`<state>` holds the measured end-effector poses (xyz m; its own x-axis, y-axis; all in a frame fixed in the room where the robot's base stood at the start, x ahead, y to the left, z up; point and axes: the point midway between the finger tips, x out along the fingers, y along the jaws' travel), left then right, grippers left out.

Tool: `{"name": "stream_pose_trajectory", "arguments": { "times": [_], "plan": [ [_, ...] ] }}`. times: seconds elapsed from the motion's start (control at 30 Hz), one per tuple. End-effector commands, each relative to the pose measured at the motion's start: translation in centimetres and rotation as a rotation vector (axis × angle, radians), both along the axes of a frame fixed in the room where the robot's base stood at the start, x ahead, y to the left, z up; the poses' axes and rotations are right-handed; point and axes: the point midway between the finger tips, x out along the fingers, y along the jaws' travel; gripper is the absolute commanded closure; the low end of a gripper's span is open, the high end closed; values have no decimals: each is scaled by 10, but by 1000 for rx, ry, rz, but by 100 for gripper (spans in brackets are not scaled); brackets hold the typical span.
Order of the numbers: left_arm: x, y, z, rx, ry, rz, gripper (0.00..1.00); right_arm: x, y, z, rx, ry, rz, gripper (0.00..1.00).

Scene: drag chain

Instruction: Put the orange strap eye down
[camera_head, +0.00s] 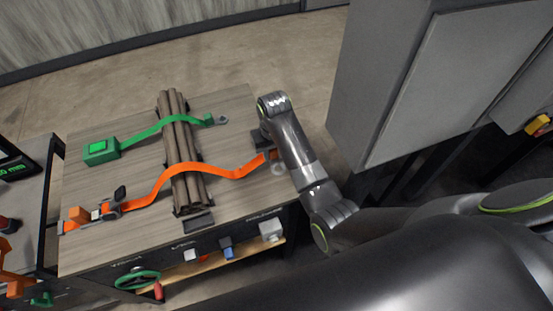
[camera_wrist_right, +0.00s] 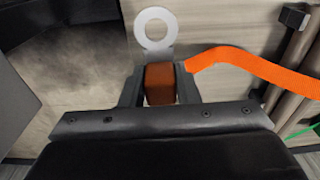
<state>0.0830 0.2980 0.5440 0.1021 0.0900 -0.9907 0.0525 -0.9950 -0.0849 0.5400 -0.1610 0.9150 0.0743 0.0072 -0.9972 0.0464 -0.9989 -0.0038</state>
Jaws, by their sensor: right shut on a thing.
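The orange strap (camera_head: 226,171) runs over a bundle of brown rods (camera_head: 181,160) to a ratchet (camera_head: 107,208) at the table's left. Its right end carries a metal eye, a flat grey ring that shows in the right wrist view (camera_wrist_right: 154,47). My right gripper (camera_wrist_right: 159,86) is shut on the orange block (camera_wrist_right: 160,79) at the strap's end. The ring sticks out beyond the fingers, over or near the table's right edge. In the head view my arm partly hides this end. I cannot tell whether the eye touches the table. My left gripper is not in view.
A green strap (camera_head: 150,131) with a green box lies over the rods behind the orange one, ending in a grey eye (camera_head: 223,119). A tall grey cabinet (camera_head: 430,80) stands right of the table. A shelf below the front edge holds small items.

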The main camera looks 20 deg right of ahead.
Motion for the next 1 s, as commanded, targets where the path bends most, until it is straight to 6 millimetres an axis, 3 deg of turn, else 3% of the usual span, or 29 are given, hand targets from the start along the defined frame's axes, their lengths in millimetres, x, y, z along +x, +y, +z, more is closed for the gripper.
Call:
{"name": "stream_pose_trajectory", "arguments": {
  "times": [0.3,0.7,1.0],
  "plan": [
    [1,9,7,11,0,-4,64,-1,2,-49,1,3,-14,95],
    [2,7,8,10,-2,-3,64,-1,2,-92,1,3,-12,95],
    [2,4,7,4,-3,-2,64,-1,2,-98,1,0,-12,95]
  ]
}}
